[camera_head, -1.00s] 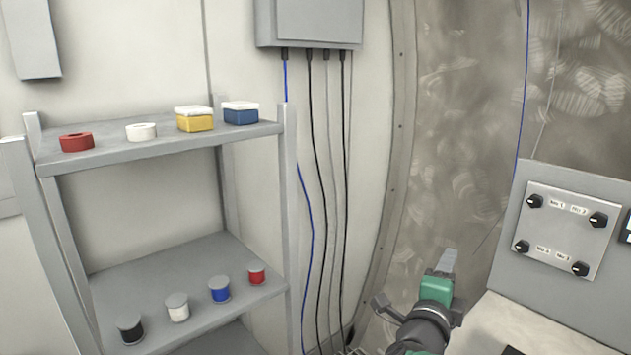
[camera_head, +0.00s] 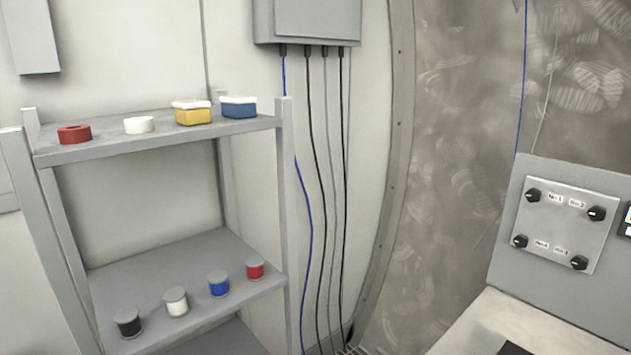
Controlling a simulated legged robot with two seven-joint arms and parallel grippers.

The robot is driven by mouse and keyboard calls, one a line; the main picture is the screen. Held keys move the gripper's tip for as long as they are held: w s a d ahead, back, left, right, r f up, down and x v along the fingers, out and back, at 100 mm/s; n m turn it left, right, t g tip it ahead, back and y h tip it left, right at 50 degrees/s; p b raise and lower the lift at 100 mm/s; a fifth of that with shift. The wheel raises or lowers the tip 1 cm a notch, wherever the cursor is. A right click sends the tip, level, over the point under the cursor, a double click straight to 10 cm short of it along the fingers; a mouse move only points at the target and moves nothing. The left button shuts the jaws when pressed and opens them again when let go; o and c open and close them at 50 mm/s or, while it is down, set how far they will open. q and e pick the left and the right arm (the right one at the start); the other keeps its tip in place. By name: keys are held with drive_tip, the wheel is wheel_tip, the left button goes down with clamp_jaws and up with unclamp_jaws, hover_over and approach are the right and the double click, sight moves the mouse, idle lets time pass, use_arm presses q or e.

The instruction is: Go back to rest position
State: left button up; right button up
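Neither of my grippers shows in the head view now, and no part of my arms is visible. The view holds a grey metal shelf (camera_head: 160,149) on the left and a grey control panel (camera_head: 571,220) with several black knobs on the right. What my grippers hold, if anything, cannot be seen.
Several small jars stand below, including a black one (camera_head: 128,323). Cables hang from a wall box (camera_head: 310,20). A pale worktop (camera_head: 500,325) lies lower right.

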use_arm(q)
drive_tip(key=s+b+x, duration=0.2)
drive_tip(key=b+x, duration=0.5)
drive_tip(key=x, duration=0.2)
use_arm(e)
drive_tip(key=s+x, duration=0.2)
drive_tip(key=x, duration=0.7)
use_arm(q)
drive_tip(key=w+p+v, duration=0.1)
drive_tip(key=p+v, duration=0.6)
drive_tip(key=p, duration=0.1)
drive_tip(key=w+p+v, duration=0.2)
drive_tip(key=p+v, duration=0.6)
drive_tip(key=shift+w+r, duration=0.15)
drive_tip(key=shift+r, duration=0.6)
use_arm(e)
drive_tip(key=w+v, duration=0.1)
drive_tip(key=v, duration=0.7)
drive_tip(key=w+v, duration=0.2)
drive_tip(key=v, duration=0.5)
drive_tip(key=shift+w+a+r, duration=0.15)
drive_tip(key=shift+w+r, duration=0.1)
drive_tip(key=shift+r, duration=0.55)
